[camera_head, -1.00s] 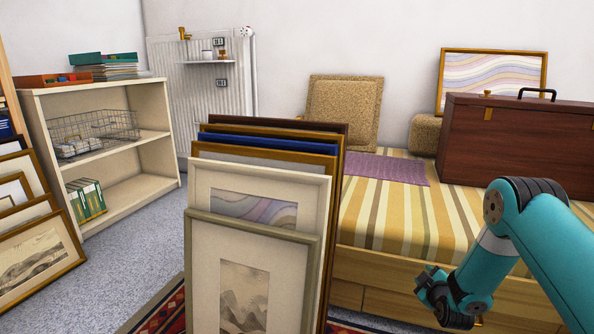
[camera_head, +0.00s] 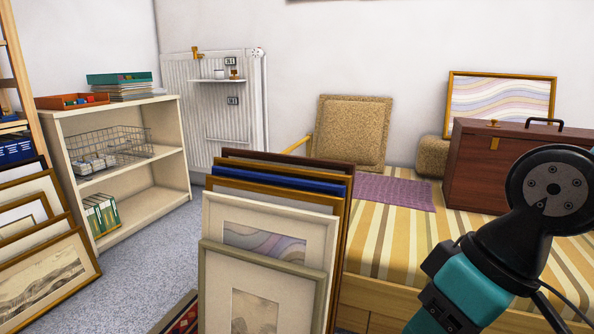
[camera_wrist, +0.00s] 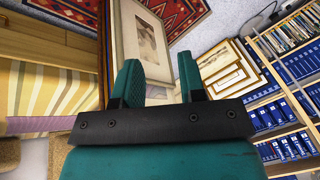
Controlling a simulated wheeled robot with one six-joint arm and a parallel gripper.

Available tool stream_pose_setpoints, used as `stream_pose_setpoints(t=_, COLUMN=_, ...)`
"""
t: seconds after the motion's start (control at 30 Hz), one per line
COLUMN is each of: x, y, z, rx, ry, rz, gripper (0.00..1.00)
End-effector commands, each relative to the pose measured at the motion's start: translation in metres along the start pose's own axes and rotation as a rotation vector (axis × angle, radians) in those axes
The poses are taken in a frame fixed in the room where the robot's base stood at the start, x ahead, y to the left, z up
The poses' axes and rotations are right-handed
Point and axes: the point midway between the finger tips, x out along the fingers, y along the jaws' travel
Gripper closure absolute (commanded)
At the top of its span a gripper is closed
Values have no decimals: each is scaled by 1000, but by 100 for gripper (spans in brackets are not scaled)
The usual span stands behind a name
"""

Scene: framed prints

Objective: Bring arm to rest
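My arm shows at the lower right of the head view, with a dark round joint above a teal link, in front of the bed and the brown case. My gripper's fingers do not show in that view. In the wrist view my gripper (camera_wrist: 158,78) has two teal fingers standing apart with nothing held between them. A framed print (camera_wrist: 145,40) shows beyond the gap, tilted in this view. I cannot tell the exact distance from the fingers to it.
A stack of framed prints (camera_head: 270,270) leans upright in the middle. The striped bed (camera_head: 395,235) bears a brown case (camera_head: 475,175) at right. A cream shelf (camera_head: 150,195) stands at left, near more leaning prints (camera_head: 45,275). Grey floor (camera_head: 150,265) is clear between them.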

Motion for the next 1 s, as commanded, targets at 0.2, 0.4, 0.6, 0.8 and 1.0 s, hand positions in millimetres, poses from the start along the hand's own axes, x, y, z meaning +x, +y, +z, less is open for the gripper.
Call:
stream_pose_setpoints(t=0.2, x=-48, y=-30, z=21, rx=8, ry=-75, rz=-11, gripper=63)
stream_pose_setpoints(t=0.4, x=-94, y=-43, z=6, rx=7, ry=-73, rz=-11, gripper=63)
stream_pose_setpoints(t=0.6, x=-160, y=-63, z=-14, rx=7, ry=-72, rz=-11, gripper=63)
stream_pose_setpoints(t=0.8, x=-229, y=-84, z=-34, rx=6, ry=-72, rz=-11, gripper=63)
stream_pose_setpoints(t=1.0, x=-297, y=-104, z=-55, rx=6, ry=-71, rz=-10, gripper=63)
